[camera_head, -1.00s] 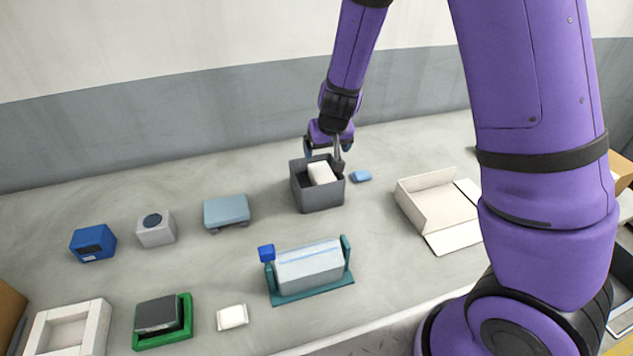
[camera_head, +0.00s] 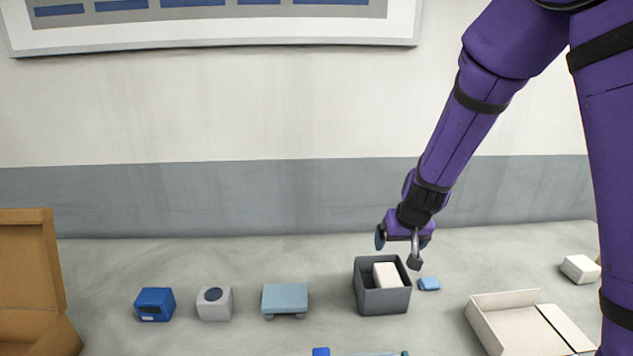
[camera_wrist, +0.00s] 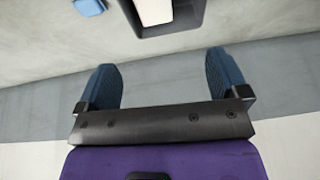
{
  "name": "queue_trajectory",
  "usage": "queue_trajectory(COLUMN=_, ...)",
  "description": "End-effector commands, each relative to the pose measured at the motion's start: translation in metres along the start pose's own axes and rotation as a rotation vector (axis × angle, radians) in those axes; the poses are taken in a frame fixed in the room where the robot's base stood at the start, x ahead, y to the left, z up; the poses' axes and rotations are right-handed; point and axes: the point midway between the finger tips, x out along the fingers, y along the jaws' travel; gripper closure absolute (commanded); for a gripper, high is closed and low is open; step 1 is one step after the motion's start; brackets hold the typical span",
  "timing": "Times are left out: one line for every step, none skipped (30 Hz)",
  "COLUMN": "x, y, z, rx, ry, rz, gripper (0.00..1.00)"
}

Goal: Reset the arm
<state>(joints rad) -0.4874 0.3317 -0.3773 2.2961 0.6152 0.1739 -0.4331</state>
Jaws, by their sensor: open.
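My gripper (camera_head: 403,238) is above and behind the dark grey open box (camera_head: 383,300) in the head view. In the wrist view my gripper (camera_wrist: 163,80) has its two blue fingers spread wide with nothing between them. A white block (camera_head: 386,275) sits inside the grey box and rises near its rim. The wrist view shows the white block (camera_wrist: 154,10) and the grey box's dark rim (camera_wrist: 190,22) at the top edge, beyond the fingertips. My purple arm comes down from the upper right.
A small blue block (camera_head: 429,283) lies right of the grey box. An open cream box (camera_head: 500,310) lies further right, with a white block (camera_head: 580,268) behind it. A blue device (camera_head: 154,303), a grey device (camera_head: 214,302) and a light-blue platform (camera_head: 285,299) stand left. A cardboard box (camera_head: 30,275) is far left.

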Motion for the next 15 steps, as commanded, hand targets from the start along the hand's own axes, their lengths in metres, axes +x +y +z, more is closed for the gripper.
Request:
queue_trajectory(x=-0.015, y=0.001, z=-0.001, rx=0.007, ry=0.007, rz=-0.021, gripper=0.07)
queue_trajectory(x=-0.024, y=0.001, z=-0.001, rx=0.01, ry=0.007, rz=-0.036, gripper=0.07)
queue_trajectory(x=-0.036, y=0.001, z=0.0, rx=0.015, ry=0.007, rz=-0.055, gripper=0.07)
queue_trajectory(x=-0.046, y=0.002, z=0.001, rx=0.016, ry=0.008, rz=-0.069, gripper=0.07)
queue_trajectory(x=-0.056, y=0.002, z=0.002, rx=0.019, ry=0.008, rz=-0.082, gripper=0.07)
queue_trajectory(x=-0.069, y=0.002, z=0.004, rx=0.02, ry=0.009, rz=-0.099, gripper=0.07)
queue_trajectory(x=-0.078, y=0.003, z=0.006, rx=0.02, ry=0.009, rz=-0.111, gripper=0.07)
queue_trajectory(x=-0.088, y=0.004, z=0.008, rx=0.02, ry=0.009, rz=-0.121, gripper=0.07)
queue_trajectory(x=-0.101, y=0.005, z=0.011, rx=0.021, ry=0.01, rz=-0.134, gripper=0.07)
queue_trajectory(x=-0.11, y=0.006, z=0.013, rx=0.019, ry=0.011, rz=-0.143, gripper=0.07)
queue_trajectory(x=-0.119, y=0.007, z=0.016, rx=0.019, ry=0.013, rz=-0.151, gripper=0.07)
queue_trajectory(x=-0.132, y=0.009, z=0.02, rx=0.018, ry=0.014, rz=-0.16, gripper=0.07)
queue_trajectory(x=-0.141, y=0.01, z=0.023, rx=0.015, ry=0.015, rz=-0.166, gripper=0.07)
queue_trajectory(x=-0.15, y=0.011, z=0.026, rx=0.014, ry=0.017, rz=-0.171, gripper=0.07)
queue_trajectory(x=-0.162, y=0.013, z=0.031, rx=0.011, ry=0.018, rz=-0.176, gripper=0.07)
